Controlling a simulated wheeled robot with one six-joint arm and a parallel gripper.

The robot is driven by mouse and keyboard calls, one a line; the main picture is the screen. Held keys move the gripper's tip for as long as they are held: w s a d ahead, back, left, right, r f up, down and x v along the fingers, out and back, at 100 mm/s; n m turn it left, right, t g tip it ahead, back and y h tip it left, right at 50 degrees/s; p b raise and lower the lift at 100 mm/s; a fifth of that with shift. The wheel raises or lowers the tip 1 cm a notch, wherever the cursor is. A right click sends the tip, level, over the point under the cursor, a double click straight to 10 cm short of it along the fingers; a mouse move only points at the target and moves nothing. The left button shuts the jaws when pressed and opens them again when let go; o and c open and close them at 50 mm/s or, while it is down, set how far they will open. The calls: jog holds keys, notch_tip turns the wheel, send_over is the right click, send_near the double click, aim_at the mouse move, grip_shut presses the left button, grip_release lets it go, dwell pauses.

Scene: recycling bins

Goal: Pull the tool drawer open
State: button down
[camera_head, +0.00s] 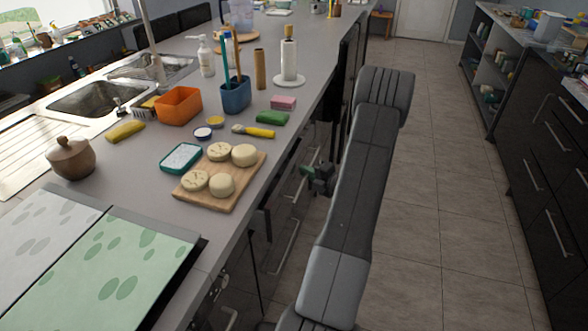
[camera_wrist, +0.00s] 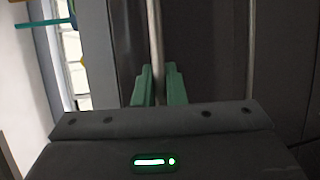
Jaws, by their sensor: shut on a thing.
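My gripper (camera_wrist: 158,84) has green fingers on both sides of a pale bar handle (camera_wrist: 155,35) and is shut on it in the wrist view. The handle runs upright in that picture, along a dark drawer front (camera_wrist: 205,50). In the head view my gripper (camera_head: 311,172) is low at the counter's front, right of the worktop edge, partly hidden by my arm. The drawer's inside cannot be made out clearly, and I cannot tell how far the drawer stands out.
A second bar handle (camera_wrist: 251,45) runs parallel to the held one. The worktop (camera_head: 215,215) carries a board of round pale items (camera_head: 240,187), an orange bin (camera_head: 178,106) and a blue cup (camera_head: 236,97). The tiled floor (camera_head: 430,200) right of my arm is clear.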

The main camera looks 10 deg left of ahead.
jog(key=s+d+p, duration=0.1)
jog(key=s+d, duration=0.1)
jog(key=d, duration=0.9)
jog(key=s+d, duration=0.2)
jog(key=d, duration=0.9)
jog(key=shift+s+p, duration=0.2)
jog(key=shift+p, duration=0.15)
jog(key=c, duration=1.8)
grip_release()
jog(key=shift+o, duration=0.2)
jog(key=b+v, duration=0.1)
jog(key=v, duration=1.2)
jog(key=shift+s+d, duration=0.2)
jog(key=shift+d, duration=0.15)
jog(key=shift+a, duration=0.1)
jog(key=p+x, duration=0.1)
jog(key=x, duration=1.2)
jog(key=shift+w+a, duration=0.25)
jog(key=shift+a, duration=0.1)
